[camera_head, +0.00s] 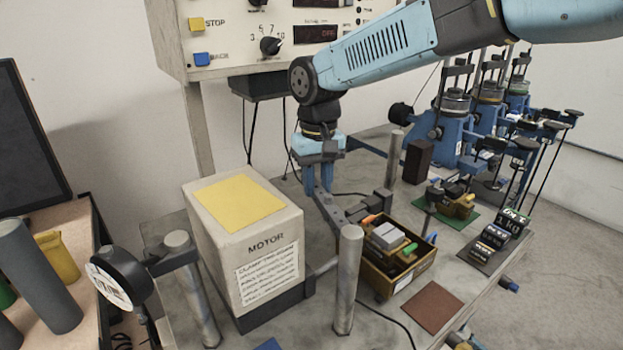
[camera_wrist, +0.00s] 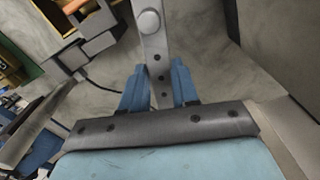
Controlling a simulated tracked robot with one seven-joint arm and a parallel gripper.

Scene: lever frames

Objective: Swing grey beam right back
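The grey beam (camera_wrist: 154,48) is a flat bar with a round pale knob and small dark holes. In the wrist view it runs from the top edge down between my two blue fingers. My gripper (camera_wrist: 157,75) has one finger on each side of the beam, with no clear gap showing. In the head view my gripper (camera_head: 318,185) points down behind the motor box, at the far end of the beam (camera_head: 329,208). The beam slopes from there toward a dark block at right. My gripper hides part of its far end.
The motor box (camera_head: 245,245) stands close in front of my gripper, to the left. A grey post (camera_head: 347,280) and a wooden tray (camera_head: 415,283) of small blocks are to the right. Another post (camera_head: 394,158) stands behind. A control panel (camera_head: 270,35) is above.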

